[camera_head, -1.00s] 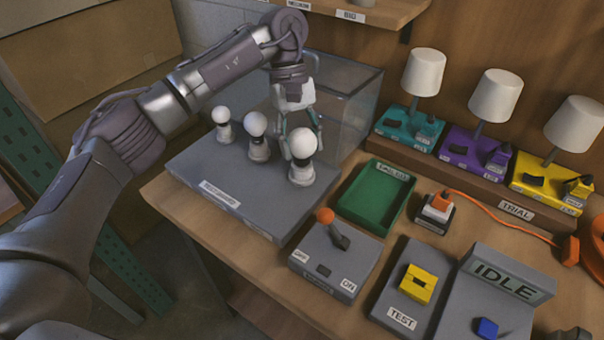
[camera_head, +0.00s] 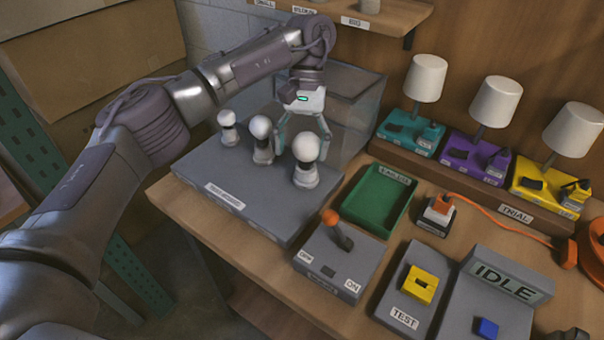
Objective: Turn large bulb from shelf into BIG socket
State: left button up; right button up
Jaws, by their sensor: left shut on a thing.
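The large white bulb (camera_head: 306,149) stands upright at the BIG socket (camera_head: 306,178), the right-hand one of three sockets on the grey block (camera_head: 240,196). My left gripper (camera_head: 304,140) is above it, pointing down, with its fingers on either side and shut on the bulb. Whether the bulb's base is fully seated is hard to see. A medium bulb (camera_head: 261,127) and a small bulb (camera_head: 227,118) stand in the sockets to the left. The shelf (camera_head: 405,14) at the top carries size labels.
A clear box (camera_head: 350,110) stands close behind the gripper. The green tray (camera_head: 377,199), a lever box (camera_head: 335,255) and the TEST box (camera_head: 412,290) are to the right and front. Three lamps (camera_head: 494,102) line the back. An orange cable (camera_head: 505,222) lies at right.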

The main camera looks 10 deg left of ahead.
pick_arm(q)
jog(key=shift+d, duration=0.3)
jog(key=shift+c, duration=0.3)
